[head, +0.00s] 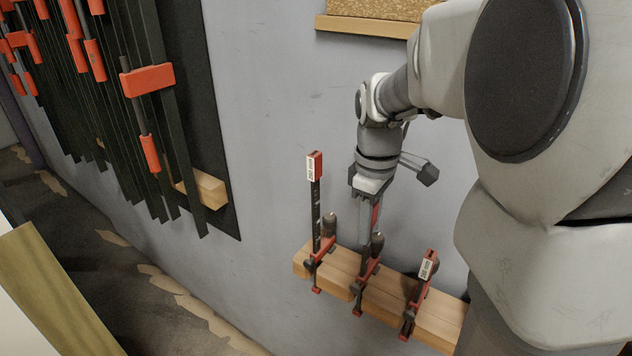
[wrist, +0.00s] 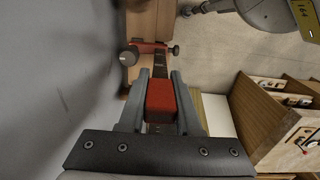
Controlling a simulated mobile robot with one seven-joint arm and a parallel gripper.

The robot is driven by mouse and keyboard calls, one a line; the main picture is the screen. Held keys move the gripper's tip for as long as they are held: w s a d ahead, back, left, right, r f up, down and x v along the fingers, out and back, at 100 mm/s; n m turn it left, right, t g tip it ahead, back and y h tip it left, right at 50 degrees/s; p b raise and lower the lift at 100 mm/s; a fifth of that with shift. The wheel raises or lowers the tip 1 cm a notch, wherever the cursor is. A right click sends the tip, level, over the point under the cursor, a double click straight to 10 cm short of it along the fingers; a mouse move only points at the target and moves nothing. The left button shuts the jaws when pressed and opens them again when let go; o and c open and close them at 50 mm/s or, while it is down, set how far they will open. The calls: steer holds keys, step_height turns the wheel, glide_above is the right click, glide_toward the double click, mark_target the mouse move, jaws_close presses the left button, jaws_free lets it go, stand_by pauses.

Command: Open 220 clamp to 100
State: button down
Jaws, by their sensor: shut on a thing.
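Three red-and-black bar clamps stand in a row on a wooden beam: a left clamp (head: 315,215), a middle clamp (head: 366,272) and a right clamp (head: 420,290). The left and right clamps carry white labels on their red ends; the print is too small to read surely. My gripper (head: 370,212) is above the beam, shut on the red upper end of the middle clamp. In the wrist view, the gripper's fingers (wrist: 160,78) press on both sides of this red end (wrist: 160,102). The clamp's bar runs on to its red jaw (wrist: 150,48). No label on the middle clamp shows.
The wooden beam (head: 441,321) is fixed along the grey wall. A dark rack (head: 180,75) with several long clamps hangs at the left. The wrist view shows wooden boxes (wrist: 290,120) at right and a round grey thing (wrist: 268,12) at top.

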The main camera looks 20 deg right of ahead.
steer(key=shift+f+b, duration=0.6)
steer(key=shift+f, duration=0.2)
steer(key=c, duration=0.5)
jaws_free()
step_height(320, 180, up, 17)
steer(key=p, duration=0.1)
steer(key=s+a+f+m+t, duration=0.1)
steer(key=s+a+f+m, duration=0.1)
steer(key=s+a+f, duration=0.1)
steer(key=s+a+f+m+t, duration=0.2)
steer(key=s+a+f+m, duration=0.1)
steer(key=s+a, duration=0.1)
steer(key=s+a+f+m+t, duration=0.2)
steer(key=s+a+f, duration=0.1)
steer(key=s, duration=0.2)
steer(key=shift+s+a+f+m, duration=0.2)
steer(key=shift+a+f+m, duration=0.1)
steer(key=shift+a+f, duration=0.1)
